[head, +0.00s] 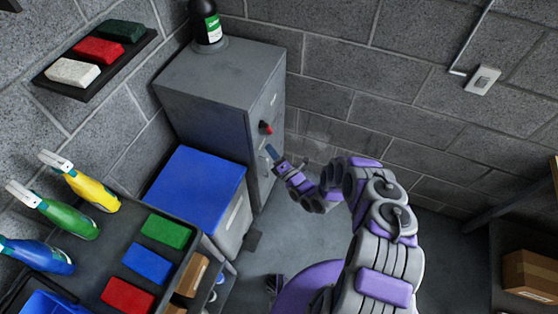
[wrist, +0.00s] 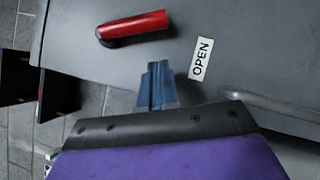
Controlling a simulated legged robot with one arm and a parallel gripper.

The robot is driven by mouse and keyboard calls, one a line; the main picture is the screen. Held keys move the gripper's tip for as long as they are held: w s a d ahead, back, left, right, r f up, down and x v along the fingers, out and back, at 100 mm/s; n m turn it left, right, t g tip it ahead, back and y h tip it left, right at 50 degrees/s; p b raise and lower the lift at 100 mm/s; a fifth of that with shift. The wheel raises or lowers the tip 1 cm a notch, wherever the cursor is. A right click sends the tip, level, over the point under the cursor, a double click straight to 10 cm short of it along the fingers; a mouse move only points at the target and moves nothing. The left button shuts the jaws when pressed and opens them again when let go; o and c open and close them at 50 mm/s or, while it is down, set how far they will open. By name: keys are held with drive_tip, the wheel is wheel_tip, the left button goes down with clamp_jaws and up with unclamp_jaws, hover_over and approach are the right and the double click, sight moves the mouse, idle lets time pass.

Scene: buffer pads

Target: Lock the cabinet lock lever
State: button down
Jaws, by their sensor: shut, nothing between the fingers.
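The cabinet (head: 215,85) is a tall grey box against the block wall in the head view. Its lock lever (head: 265,127) is a short red handle with a dark end on the cabinet's front face. In the wrist view the red lever (wrist: 135,26) lies nearly level across the grey door, beside a white OPEN label (wrist: 201,58). My gripper (head: 271,152) is close to the door, just below the lever in the head view. In the wrist view its blue fingers (wrist: 156,82) are together and empty, apart from the lever.
A grey bar handle (wrist: 275,110) is on the door at the right of the wrist view. A blue-lidded bin (head: 198,190) stands beside the cabinet. A cart with spray bottles (head: 92,190) and coloured pads (head: 148,262) is at lower left. Floor right of the cabinet is clear.

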drive_tip(key=shift+w+d+r, duration=0.1)
drive_tip(key=shift+w+r, duration=0.15)
drive_tip(key=shift+w, duration=0.4)
drive_tip(key=shift+w+d+r, duration=0.1)
drive_tip(key=shift+w+r, duration=0.2)
drive_tip(key=shift+w, duration=0.3)
drive_tip(key=shift+w+r, duration=0.25)
drive_tip(key=shift+w, duration=0.4)
drive_tip(key=shift+a, duration=0.1)
